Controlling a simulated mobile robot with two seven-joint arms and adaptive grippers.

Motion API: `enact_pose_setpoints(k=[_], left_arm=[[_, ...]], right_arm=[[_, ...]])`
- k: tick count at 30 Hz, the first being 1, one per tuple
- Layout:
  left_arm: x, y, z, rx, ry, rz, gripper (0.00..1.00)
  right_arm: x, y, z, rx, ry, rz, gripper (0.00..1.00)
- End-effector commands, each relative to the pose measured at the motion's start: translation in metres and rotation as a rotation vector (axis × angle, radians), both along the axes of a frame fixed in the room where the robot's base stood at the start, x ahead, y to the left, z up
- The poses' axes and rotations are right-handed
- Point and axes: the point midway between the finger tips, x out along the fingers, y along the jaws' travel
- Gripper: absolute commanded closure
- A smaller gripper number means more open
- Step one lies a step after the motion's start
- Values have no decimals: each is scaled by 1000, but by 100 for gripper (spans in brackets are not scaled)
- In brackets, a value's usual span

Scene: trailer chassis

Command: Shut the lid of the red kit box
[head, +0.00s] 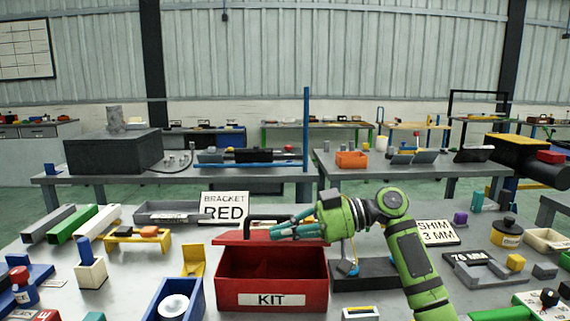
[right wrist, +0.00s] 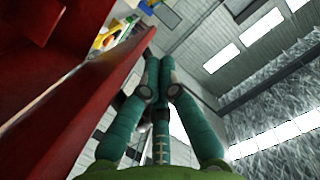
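The red kit box (head: 270,299), labelled KIT, stands on the near table in the head view. My left gripper is out of view.
A BRACKET RED sign (head: 224,206) stands behind the box. A yellow bracket (head: 194,262) and a blue tray (head: 175,299) lie to its left. A dark base (head: 365,276) is close on its right. The table around is crowded with parts.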

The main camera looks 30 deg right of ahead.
Motion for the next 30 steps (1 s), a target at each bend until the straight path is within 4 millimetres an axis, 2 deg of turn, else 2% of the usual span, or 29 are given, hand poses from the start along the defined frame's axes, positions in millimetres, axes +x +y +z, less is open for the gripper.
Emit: enact_pose_setpoints(k=[30], left_arm=[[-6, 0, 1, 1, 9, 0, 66]], right_arm=[[0, 1, 2, 1, 0, 0, 100]])
